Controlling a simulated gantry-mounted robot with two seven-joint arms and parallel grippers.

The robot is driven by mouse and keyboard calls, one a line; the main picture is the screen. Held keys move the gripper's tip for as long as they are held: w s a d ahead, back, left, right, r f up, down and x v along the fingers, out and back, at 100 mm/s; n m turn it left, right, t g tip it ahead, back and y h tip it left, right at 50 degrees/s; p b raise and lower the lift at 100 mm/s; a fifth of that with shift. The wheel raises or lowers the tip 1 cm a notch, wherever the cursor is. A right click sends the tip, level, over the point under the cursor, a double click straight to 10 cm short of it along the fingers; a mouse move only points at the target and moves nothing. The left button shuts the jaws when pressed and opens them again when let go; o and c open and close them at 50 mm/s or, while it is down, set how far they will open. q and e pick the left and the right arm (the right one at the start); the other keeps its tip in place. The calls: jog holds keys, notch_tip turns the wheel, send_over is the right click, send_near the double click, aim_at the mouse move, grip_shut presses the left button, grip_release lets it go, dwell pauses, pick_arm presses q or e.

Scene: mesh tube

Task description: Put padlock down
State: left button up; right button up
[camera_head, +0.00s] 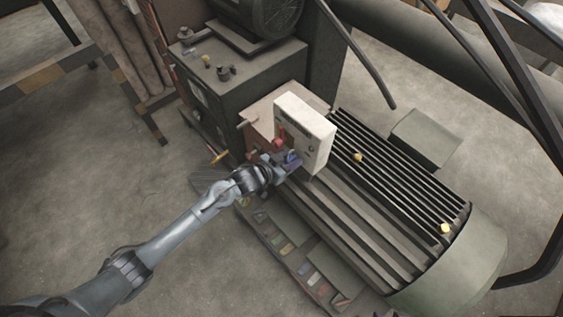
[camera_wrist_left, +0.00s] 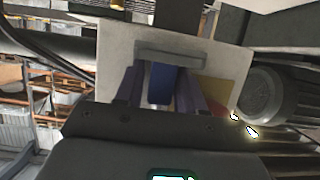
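A small blue piece, which looks like the padlock (camera_wrist_left: 160,84), sits between the two fingers of my left gripper (camera_head: 287,160). In the left wrist view the fingers (camera_wrist_left: 160,92) stand close on both sides of it, and the gripper looks shut on it. In the head view the blue padlock (camera_head: 292,157) shows at the gripper's tip, in front of the lower part of a white box (camera_head: 317,144). Whether it touches the box I cannot tell. The padlock's shackle is not clear. My right gripper is not in view.
A red part (camera_head: 279,141) sits on the box's front, just above my gripper. A dark ribbed machine (camera_head: 400,190) lies to the right. A dark cabinet (camera_head: 235,90) stands behind at the left. A tray of small coloured items (camera_head: 315,278) lies below. Open concrete floor (camera_head: 90,190) is at the left.

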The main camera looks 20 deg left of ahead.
pick_arm(q)
jog(key=shift+s+r, duration=0.1)
jog(key=shift+s, duration=0.1)
jog(key=v, duration=1.2)
jog(key=s+f+n+g+y, duration=0.1)
jog(key=s+g+y, duration=0.4)
jog(key=s, duration=1.8)
jog(key=n+g, duration=0.1)
jog(key=g, duration=0.3)
jog(key=shift+d+n, duration=0.25)
jog(key=shift+n, duration=0.05)
jog(key=shift+w, duration=0.1)
notch_tip(320, 180, up, 14)
jog(key=p, duration=1.4)
jog(key=shift+r+p, duration=0.15)
jog(key=shift+p, duration=0.15)
